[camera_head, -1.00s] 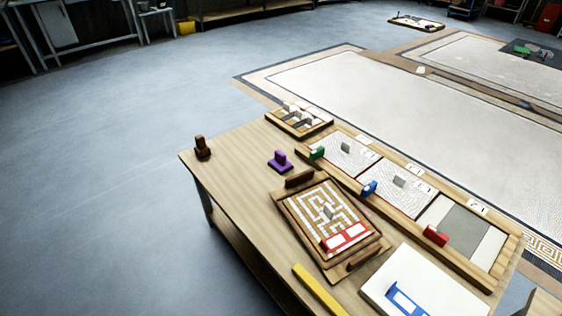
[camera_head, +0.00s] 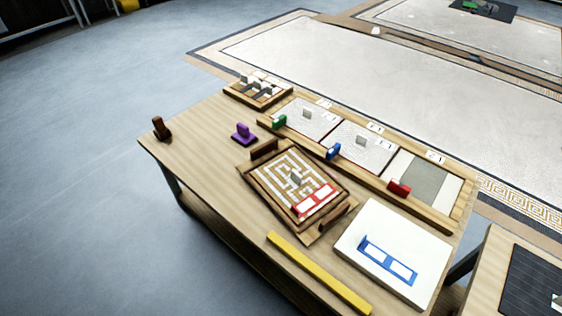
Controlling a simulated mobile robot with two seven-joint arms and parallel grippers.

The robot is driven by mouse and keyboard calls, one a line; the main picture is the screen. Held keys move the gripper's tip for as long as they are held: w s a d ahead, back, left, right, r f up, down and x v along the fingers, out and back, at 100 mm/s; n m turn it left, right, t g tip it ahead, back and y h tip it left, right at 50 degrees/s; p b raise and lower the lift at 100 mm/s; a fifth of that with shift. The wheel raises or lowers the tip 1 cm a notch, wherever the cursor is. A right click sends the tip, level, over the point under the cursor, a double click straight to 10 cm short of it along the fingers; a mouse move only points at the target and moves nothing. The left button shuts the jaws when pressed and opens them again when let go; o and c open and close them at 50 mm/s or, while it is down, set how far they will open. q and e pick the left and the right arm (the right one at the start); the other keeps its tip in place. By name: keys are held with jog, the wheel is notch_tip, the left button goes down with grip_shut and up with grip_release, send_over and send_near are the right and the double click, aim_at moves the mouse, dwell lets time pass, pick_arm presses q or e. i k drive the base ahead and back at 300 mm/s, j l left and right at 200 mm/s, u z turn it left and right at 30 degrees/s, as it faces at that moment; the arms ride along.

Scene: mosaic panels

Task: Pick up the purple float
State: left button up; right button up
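The purple float (camera_head: 243,133) stands on the wooden table (camera_head: 205,170), near its back left part. It has a flat base with an upright handle on top. It sits between a small brown wooden object (camera_head: 160,128) at the table's left corner and a maze-patterned board in a wooden tray. Nothing touches it. Neither of my grippers shows in the head view.
The maze tray (camera_head: 333,219) lies just right of the float. Behind it are a box of small pieces (camera_head: 258,92) and a long panel frame with green, blue and red (camera_head: 399,188) handled tools. A yellow bar (camera_head: 318,273) and white board (camera_head: 392,233) lie in front.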

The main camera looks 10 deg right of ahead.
aim_at(244, 136)
jog(key=z, duration=1.1)
jog(key=j+z, duration=0.8)
jog(key=k+j+z, duration=0.1)
jog(key=j+z, duration=0.25)
jog(key=j, duration=0.15)
jog(key=k+j+z, duration=0.15)
jog(key=j+z, duration=0.25)
